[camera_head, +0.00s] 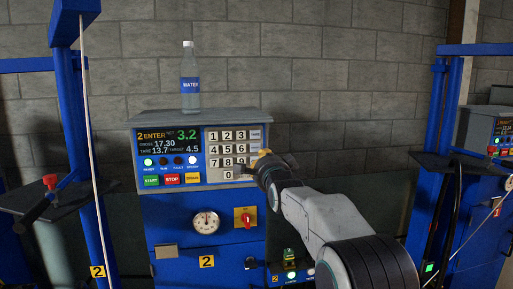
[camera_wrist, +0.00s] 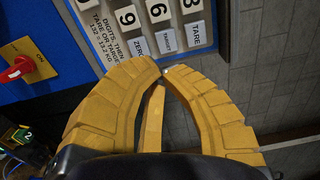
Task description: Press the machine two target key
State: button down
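Machine two is the blue scale console (camera_head: 170,200) with a "2" plate, a lit display (camera_head: 168,140) and a keypad (camera_head: 228,148). The display reads "2 ENTER", net 3.2, gross 17.30, tare 13.7 and target 4.5. In the wrist view the TARGET key (camera_wrist: 168,38) sits between the ZERO key (camera_wrist: 138,43) and the TARE key (camera_wrist: 196,33). My gripper (camera_wrist: 162,68) has its yellow fingertips together with nothing between them, just below the TARGET key in that view. In the head view my gripper (camera_head: 262,154) covers part of the keypad's right column. Contact with a key cannot be told.
A water bottle (camera_head: 190,78) stands on top of the console. START, STOP and another button lie under the display. A gauge (camera_head: 206,222) and a red rotary switch (camera_head: 246,217) are below. Another machine (camera_head: 490,150) stands at the right.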

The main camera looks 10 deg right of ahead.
aim_at(255, 151)
jog(key=w+p, duration=0.4)
jog(key=w, duration=0.2)
jog(key=shift+w+r, duration=0.1)
jog(key=shift+w, duration=0.15)
jog(key=shift+w+p, duration=0.5)
jog(key=shift+w, duration=0.25)
